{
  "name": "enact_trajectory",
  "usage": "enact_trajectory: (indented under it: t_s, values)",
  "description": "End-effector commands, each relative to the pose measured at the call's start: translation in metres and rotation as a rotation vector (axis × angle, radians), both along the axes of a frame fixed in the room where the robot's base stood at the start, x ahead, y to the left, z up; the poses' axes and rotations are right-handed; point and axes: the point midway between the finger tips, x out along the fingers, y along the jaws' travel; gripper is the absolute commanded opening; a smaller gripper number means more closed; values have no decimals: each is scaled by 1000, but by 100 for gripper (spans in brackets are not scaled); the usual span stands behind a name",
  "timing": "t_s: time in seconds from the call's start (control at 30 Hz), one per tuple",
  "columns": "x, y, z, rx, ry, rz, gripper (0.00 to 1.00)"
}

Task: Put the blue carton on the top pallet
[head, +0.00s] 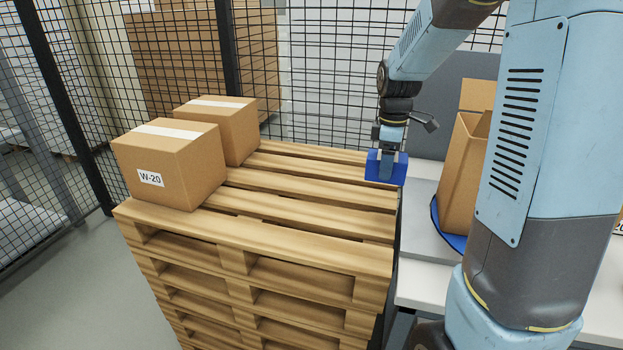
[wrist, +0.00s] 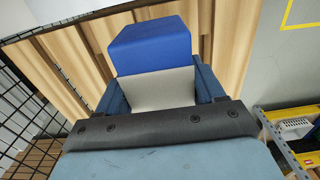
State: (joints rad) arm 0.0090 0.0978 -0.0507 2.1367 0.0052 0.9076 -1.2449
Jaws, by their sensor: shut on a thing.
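A small blue carton (head: 387,167) is held in my gripper (head: 386,160) near the right edge of the top pallet (head: 300,218). In the wrist view the blue carton (wrist: 151,45) sits between the two fingers of my gripper (wrist: 152,82), with a pale face toward the camera. The gripper is shut on it. The carton appears to be above the pallet's right end; the exact height over the slats is hard to tell. The slats of the pallet (wrist: 236,50) show behind it in the wrist view.
Two brown cartons, one labelled W-20 (head: 168,166) and one behind it (head: 218,128), stand on the pallet's left part. The middle slats are clear. A mesh fence (head: 330,75) runs behind.

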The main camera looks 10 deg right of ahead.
Motion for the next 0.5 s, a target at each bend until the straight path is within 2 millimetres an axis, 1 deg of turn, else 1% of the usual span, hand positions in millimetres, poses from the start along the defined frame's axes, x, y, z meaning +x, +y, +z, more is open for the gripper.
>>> enact_trajectory:
  t_s: [0.07, 0.17, 0.5]
  values:
    - [5, 1, -3, 0, 1, 0, 33]
    - [19, 4, -9, 0, 2, 0, 33]
    - [78, 18, -36, 0, 1, -2, 33]
